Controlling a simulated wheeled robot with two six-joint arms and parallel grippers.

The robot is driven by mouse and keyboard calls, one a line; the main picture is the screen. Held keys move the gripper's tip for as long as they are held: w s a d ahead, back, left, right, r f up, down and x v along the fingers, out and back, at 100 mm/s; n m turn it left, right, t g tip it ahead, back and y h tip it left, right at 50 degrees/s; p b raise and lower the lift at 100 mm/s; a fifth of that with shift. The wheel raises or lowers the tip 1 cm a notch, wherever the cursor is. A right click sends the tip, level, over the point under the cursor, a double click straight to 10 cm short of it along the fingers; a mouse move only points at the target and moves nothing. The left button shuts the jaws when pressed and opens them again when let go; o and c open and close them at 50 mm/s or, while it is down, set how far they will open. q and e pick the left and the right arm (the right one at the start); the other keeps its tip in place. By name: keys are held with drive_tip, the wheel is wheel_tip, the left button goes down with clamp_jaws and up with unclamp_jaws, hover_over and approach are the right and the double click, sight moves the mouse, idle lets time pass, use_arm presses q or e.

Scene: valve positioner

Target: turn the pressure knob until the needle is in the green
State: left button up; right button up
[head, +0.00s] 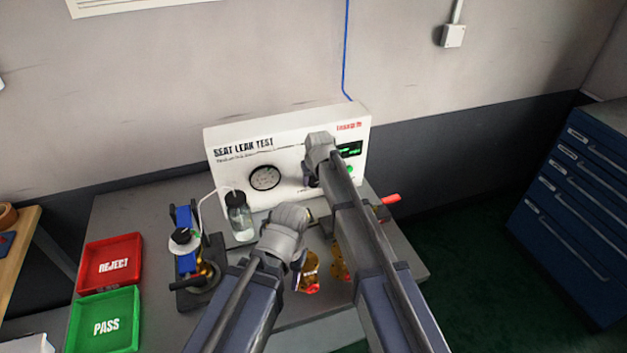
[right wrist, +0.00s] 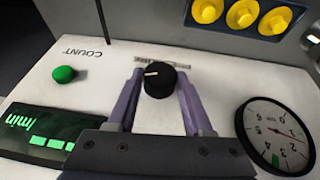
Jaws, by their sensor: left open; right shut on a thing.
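The black pressure knob (right wrist: 160,80) with a white mark sits on the white test panel (head: 290,125). My right gripper (right wrist: 160,88) has a finger on each side of the knob and is shut on it. The head view shows my right gripper (head: 309,178) against the panel, hiding the knob. The round gauge (right wrist: 277,135) lies right of the knob in the right wrist view, with a small green patch and a thin reddish needle that appears outside the patch. The gauge also shows in the head view (head: 265,178). My left gripper (head: 298,275) is open, low over the bench.
Brass valves (head: 309,268) stand by my left gripper. A bottle (head: 238,215) and a blue-clamped fixture (head: 187,255) stand left. A red REJECT tray (head: 110,244) and green PASS tray (head: 130,332) lie farther left.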

clamp_jaws()
drive_tip(key=shift+d+y, duration=0.2)
drive_tip(key=shift+y, duration=0.5)
use_arm(q)
drive_tip(key=shift+f+b, duration=0.45)
drive_tip(key=shift+b, duration=0.05)
use_arm(e)
drive_tip(key=shift+w+d+f+m+g+y, duration=0.1)
drive_tip(key=shift+d+f+m+g+y, duration=0.1)
drive_tip(key=shift+m+g+y, duration=0.5)
use_arm(q)
drive_tip(key=shift+f+b, duration=1.1)
use_arm(e)
drive_tip(key=shift+g+y, duration=0.3)
drive_tip(key=shift+y, duration=1.5)
drive_tip(key=o, duration=1.2)
unclamp_jaws()
drive_tip(key=shift+o, duration=0.2)
